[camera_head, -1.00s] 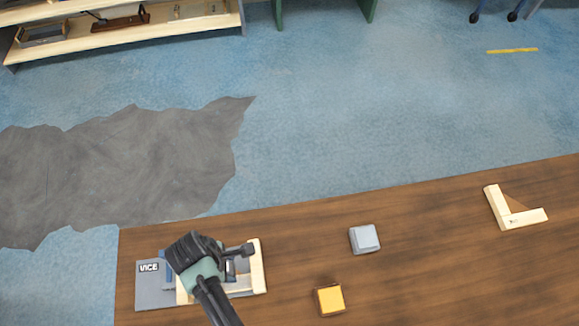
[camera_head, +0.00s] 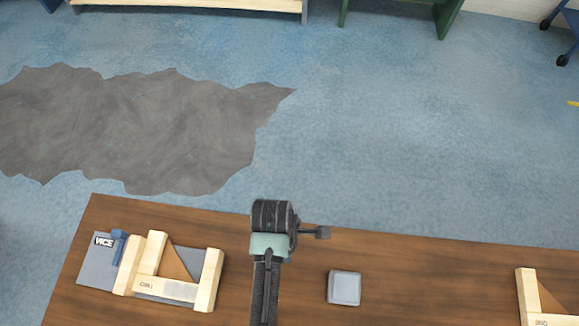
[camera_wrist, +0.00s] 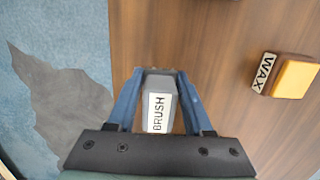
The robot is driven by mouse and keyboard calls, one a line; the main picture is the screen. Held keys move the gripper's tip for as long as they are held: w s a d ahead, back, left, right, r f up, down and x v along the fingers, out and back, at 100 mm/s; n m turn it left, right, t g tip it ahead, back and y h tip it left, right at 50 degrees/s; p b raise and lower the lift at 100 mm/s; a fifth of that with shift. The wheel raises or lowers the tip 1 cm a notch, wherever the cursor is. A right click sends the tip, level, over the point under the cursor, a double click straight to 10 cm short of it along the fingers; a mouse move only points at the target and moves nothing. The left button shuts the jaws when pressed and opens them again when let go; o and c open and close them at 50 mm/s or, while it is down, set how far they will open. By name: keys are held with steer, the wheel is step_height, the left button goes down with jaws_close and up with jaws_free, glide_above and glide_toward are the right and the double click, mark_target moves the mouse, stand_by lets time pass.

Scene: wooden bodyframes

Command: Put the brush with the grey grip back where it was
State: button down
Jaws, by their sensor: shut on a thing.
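My gripper (camera_wrist: 160,73) is shut on the brush with the grey grip (camera_wrist: 160,85) in the wrist view. The grip is between the blue fingers, with a white label reading BRUSH facing the camera. Its lower end is hidden. In the head view my wrist covers the fingers and the brush, over the far side of the brown table (camera_head: 420,280), right of the vice. The wrist view shows table surface around the brush; I cannot tell whether the brush touches it.
The grey vice (camera_head: 97,265) holds a wooden corner piece (camera_head: 150,252) at the left. A grey block (camera_head: 344,287) lies right of my arm. Another wooden corner piece (camera_head: 527,290) is at the far right. A yellow-topped WAX block (camera_wrist: 296,77) shows in the wrist view. Table between is clear.

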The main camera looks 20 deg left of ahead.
steer(key=shift+w+f, duration=0.1)
steer(key=shift+f, duration=2.15)
steer(key=shift+f, duration=0.2)
steer(key=shift+c, duration=1.5)
jaws_free()
steer(key=shift+r, duration=0.1)
steer(key=r, duration=0.8)
steer(key=a+r, duration=0.1)
steer(key=r, duration=0.3)
steer(key=shift+a+r, duration=0.1)
